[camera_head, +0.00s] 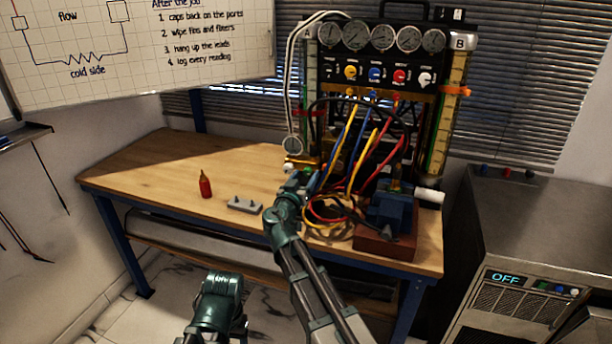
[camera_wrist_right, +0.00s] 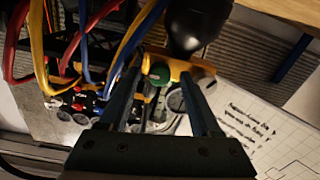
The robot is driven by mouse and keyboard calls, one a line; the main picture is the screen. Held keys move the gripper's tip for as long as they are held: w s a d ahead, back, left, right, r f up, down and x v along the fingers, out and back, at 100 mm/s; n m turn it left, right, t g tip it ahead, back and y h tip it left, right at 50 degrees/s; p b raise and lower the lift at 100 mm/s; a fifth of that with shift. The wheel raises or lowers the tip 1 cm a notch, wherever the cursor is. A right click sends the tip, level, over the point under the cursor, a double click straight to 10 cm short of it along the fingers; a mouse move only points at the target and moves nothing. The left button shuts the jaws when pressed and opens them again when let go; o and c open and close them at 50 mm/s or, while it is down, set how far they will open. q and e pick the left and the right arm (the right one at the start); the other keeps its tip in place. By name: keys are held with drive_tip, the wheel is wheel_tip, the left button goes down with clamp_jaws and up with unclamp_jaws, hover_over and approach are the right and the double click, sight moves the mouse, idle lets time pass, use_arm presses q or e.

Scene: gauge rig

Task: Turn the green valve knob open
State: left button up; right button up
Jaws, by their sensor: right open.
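The green valve knob (camera_wrist_right: 159,74) shows in the right wrist view, in front of a yellow-brass fitting (camera_wrist_right: 181,66). It lies between the tips of my right gripper (camera_wrist_right: 160,76), whose two dark fingers are apart on either side of it. I cannot tell whether either finger touches the knob. In the head view my right gripper (camera_head: 300,183) is at the lower left of the gauge rig (camera_head: 380,73), and my arm and gripper hide the knob there. A teal part of my left arm shows at the bottom, but its gripper is not visible.
Red, blue, yellow and black hoses (camera_head: 352,150) hang close right of my right gripper. A blue vise (camera_head: 390,215) stands at the bench's right end. A red bottle (camera_head: 205,186) and grey block (camera_head: 244,205) sit on the bench (camera_head: 150,165), clear at left.

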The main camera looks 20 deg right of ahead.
drive_tip(key=shift+w+d, duration=0.35)
drive_tip(key=shift+w, duration=0.15)
clamp_jaws()
